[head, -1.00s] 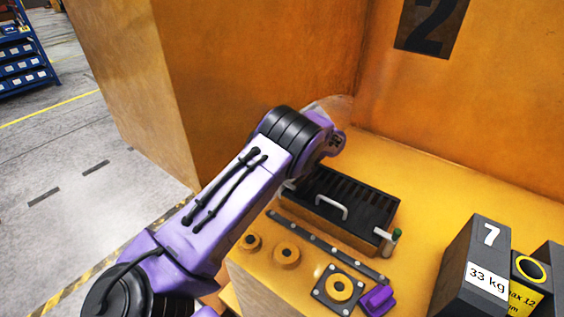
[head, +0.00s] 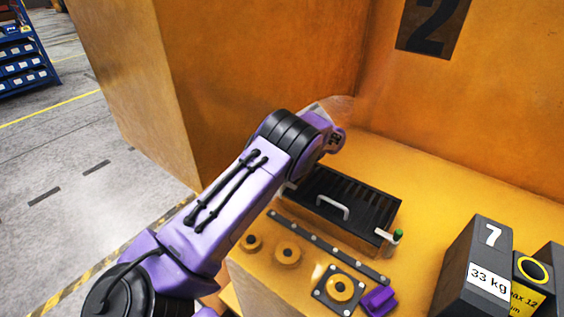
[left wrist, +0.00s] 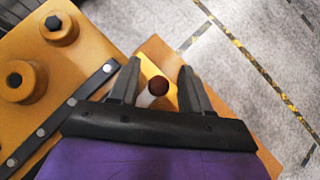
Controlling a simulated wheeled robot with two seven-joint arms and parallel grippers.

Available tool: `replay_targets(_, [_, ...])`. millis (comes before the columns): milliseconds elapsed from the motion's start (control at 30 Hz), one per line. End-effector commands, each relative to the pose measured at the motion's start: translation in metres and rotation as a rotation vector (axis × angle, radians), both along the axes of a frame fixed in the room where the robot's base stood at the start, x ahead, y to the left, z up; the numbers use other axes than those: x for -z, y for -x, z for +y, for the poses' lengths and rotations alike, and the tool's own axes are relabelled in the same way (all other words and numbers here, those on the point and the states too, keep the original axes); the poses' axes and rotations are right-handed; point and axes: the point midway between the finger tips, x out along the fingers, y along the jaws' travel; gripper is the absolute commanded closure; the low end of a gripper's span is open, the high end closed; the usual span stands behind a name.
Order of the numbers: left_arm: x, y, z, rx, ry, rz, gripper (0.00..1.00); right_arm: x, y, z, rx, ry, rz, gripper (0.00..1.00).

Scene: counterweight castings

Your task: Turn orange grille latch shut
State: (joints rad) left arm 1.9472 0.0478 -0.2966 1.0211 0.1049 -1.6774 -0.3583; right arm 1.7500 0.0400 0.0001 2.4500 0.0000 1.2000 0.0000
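The black slotted grille (head: 350,200) with a pale handle lies on the yellow casting. A white latch with a green tip (head: 397,236) is at its right end. My arm covers part of the grille's left end. In the left wrist view, a short white post with a dark red-brown tip (left wrist: 158,87) stands between the fingers of my left gripper (left wrist: 159,68). The fingers are open, with a gap on both sides of it. I cannot tell whether this is the orange latch. In the head view my left gripper is hidden behind its arm. My right gripper is not in view.
A studded dark strip (head: 325,245), round bosses (head: 288,252), a square plate with a ring (head: 339,289) and a purple piece (head: 379,301) sit in front of the grille. A dark 33 kg weight (head: 477,258) stands at right. An orange wall (head: 240,80) rises behind my arm.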

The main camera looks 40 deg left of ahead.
Motion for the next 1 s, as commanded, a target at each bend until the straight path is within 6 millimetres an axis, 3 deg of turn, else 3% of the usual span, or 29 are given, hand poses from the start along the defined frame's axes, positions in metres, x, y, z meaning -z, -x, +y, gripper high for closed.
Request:
replay_targets(233, [-0.010,-0.012,-0.012,0.001,0.001,-0.005,0.52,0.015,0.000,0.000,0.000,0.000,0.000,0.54])
replay_targets(433, [-0.046,-0.036,-0.037,0.002,0.000,-0.005,0.52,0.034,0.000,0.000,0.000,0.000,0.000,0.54])
replay_targets(600, [-0.067,-0.047,-0.050,-0.001,0.001,-0.002,0.52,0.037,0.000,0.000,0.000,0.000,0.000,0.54])
replay_targets(1000, [-0.075,-0.050,-0.054,0.000,0.000,0.000,0.52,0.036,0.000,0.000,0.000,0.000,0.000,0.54])
